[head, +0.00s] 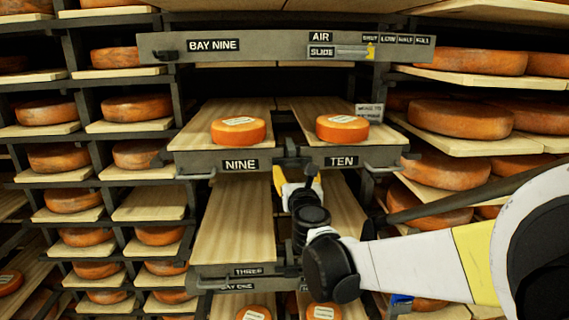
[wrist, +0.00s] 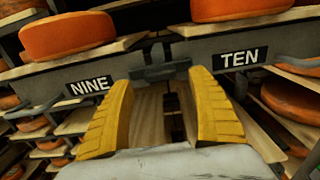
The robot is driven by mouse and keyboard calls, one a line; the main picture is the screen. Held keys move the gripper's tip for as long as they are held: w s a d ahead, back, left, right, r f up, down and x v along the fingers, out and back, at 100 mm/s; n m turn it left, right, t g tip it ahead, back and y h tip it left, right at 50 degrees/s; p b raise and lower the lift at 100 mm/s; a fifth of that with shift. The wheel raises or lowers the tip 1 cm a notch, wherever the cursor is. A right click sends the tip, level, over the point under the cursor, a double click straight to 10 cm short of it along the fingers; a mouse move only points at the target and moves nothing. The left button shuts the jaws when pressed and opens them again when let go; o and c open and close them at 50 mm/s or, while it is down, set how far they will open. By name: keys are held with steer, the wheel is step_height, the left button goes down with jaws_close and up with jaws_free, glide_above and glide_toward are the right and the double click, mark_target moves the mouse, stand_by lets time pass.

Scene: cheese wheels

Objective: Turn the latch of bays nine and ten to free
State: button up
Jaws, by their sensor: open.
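The bay nine shelf board (head: 190,140) and bay ten board (head: 357,131) sit side by side, each with a small orange cheese wheel on it. Their labels, NINE (head: 241,165) and TEN (head: 341,161), are on the front rail. The latch (wrist: 160,68), a dark grey crossbar piece, is on the rail between the labels in the wrist view. In the head view my gripper partly covers it. My gripper (head: 297,180) is just in front of and below the rail. In the wrist view its yellow fingers (wrist: 162,90) are spread, with nothing between them and the latch just beyond.
A bay nine panel (head: 290,47) with an AIR slide hangs above. Grey handles stick out at both rail ends. Below is the bay three board (head: 235,220), empty. Racks of large cheese wheels (head: 458,118) stand on both sides.

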mark_target(294, 166)
steer(key=shift+w, duration=1.75)
steer(key=c, duration=1.1)
steer(key=shift+s, duration=0.1)
steer(key=shift+c, duration=0.3)
